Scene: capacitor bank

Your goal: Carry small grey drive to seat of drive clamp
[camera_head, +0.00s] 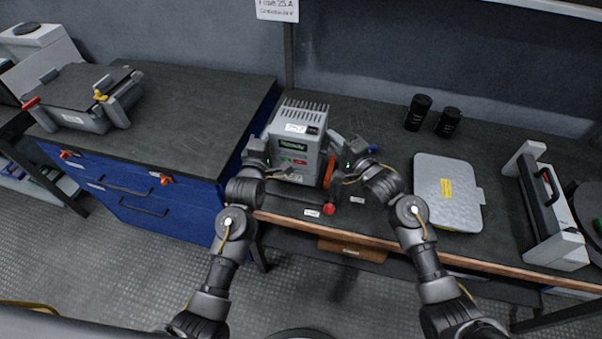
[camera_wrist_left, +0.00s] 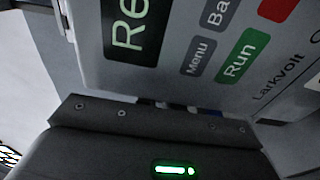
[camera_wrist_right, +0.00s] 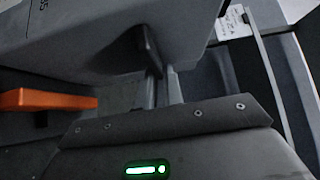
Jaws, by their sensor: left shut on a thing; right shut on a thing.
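The small grey drive (camera_head: 298,134), a box with a finned top and a dark display, is upright between my two grippers at the left end of the right-hand bench. My left gripper (camera_head: 265,158) is shut on its left side; the left wrist view shows its front panel (camera_wrist_left: 200,50) close up. My right gripper (camera_head: 345,165) is shut on its right side, whose grey casing (camera_wrist_right: 110,35) fills the upper right wrist view. An orange bar (camera_head: 330,171) and a black lever with a red ball (camera_head: 329,208) show beside and below the drive, perhaps the clamp's. Its seat is hidden.
A grey flat-topped device (camera_head: 80,90) stands on the blue cabinet at left. To the right on the bench are two black cylinders (camera_head: 418,112), a silver case (camera_head: 447,190) and a grey frame with a black handle (camera_head: 550,205).

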